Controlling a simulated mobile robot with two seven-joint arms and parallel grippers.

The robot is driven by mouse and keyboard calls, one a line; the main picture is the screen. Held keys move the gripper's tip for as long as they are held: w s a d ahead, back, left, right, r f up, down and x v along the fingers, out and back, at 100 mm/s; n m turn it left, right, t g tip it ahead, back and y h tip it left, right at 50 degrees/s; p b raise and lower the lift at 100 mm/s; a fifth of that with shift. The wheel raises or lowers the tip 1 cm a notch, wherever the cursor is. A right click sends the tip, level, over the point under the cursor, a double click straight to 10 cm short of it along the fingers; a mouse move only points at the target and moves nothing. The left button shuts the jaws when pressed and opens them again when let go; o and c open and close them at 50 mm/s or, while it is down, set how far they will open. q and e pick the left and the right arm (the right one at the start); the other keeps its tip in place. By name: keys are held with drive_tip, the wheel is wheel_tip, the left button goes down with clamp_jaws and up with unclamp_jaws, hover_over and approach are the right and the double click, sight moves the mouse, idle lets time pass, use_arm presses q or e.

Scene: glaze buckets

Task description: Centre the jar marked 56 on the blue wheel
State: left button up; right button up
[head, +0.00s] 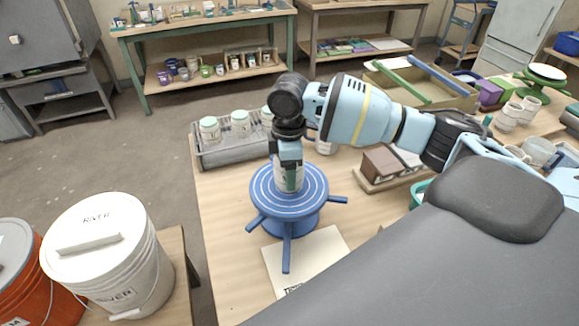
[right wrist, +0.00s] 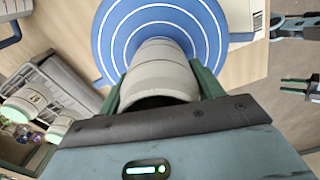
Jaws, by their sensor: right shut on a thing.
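The blue wheel (head: 262,196) with white rings stands on the table, its blue legs spread out. My right gripper (head: 288,172) points down over it, shut on a pale grey banded jar (head: 283,183). In the right wrist view the jar (right wrist: 160,75) sits between the green finger pads, over about the middle of the wheel (right wrist: 112,35). I cannot tell whether its base touches the wheel. No number is readable on it. My left gripper (right wrist: 297,57) shows at the right edge of the right wrist view, fingers apart and empty; it is outside the head view.
A grey tray (head: 222,158) with several green-lidded jars stands behind the wheel to the left. A lettered paper (head: 300,258) lies in front. Brown blocks (head: 383,163) stand to the right. A white bucket (head: 110,245) stands at the lower left.

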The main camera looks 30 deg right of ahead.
drive_tip(key=shift+f, duration=0.15)
idle(0.4)
drive_tip(key=o, duration=1.3)
drive_tip(key=shift+c, duration=0.2)
wheel_tip(320, 180, up, 7)
drive_tip(key=shift+f, duration=0.2)
drive_tip(key=shift+r, duration=0.6)
